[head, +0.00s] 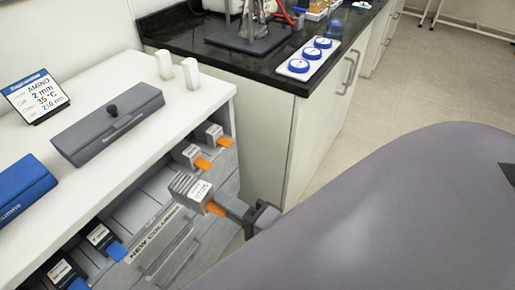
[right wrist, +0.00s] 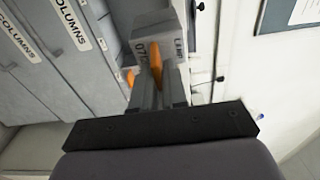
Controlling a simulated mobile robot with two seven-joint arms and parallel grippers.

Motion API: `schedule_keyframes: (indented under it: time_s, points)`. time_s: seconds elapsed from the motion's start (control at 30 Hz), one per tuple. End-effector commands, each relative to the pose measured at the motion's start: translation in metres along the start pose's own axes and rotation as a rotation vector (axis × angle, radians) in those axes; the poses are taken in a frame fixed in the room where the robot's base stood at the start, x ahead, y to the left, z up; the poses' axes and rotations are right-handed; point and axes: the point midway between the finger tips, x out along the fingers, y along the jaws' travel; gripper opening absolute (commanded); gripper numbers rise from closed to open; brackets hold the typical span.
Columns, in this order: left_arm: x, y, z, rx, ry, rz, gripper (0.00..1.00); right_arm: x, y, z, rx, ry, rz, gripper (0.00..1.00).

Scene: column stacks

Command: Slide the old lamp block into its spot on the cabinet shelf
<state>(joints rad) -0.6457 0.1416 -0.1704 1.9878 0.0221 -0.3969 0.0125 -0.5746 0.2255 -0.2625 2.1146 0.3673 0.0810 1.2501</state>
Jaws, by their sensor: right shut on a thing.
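The old lamp block (head: 189,186) is a ribbed grey block with a white label and an orange tab. My right gripper (head: 222,205) is shut on its orange tab and holds it in front of the cabinet shelf (head: 150,205). In the right wrist view the gripper (right wrist: 160,88) has the orange tab between its fingers, and the block (right wrist: 142,32) shows print reading "LAMP" and "07". I cannot tell whether the block touches the shelf. My left gripper is not in view.
Two orange-tabbed blocks (head: 213,131) sit at the shelf's right end, and two blue-tabbed ones (head: 99,237) at the left. A grey case (head: 108,122), a blue case (head: 22,187) and a sign (head: 34,96) stand on the cabinet top. A black-topped bench (head: 200,38) stands behind.

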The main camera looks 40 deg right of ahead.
Motion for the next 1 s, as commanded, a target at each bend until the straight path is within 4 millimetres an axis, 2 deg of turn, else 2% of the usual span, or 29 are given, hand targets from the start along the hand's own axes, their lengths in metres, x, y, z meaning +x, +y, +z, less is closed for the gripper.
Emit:
schedule_keyframes:
  time_s: [0.03, 0.1, 0.23, 0.33, 0.57, 1.0]
  points:
    - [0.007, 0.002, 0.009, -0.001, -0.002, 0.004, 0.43, -0.010, 0.022, 0.000, 0.000, 0.000, 0.004, 0.00]
    - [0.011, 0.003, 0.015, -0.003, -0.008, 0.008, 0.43, -0.021, 0.040, -0.003, -0.001, 0.012, 0.004, 0.00]
    - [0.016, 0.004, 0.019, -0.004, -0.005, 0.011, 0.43, -0.041, 0.069, -0.011, -0.002, 0.050, 0.000, 0.00]
    - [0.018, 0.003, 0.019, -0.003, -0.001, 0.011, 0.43, -0.051, 0.082, -0.017, -0.002, 0.078, -0.003, 0.00]
    - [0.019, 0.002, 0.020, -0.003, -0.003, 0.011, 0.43, -0.056, 0.091, -0.022, 0.001, 0.105, -0.010, 0.00]
    - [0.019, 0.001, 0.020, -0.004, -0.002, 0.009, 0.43, -0.028, 0.090, -0.021, 0.002, 0.105, -0.012, 0.00]
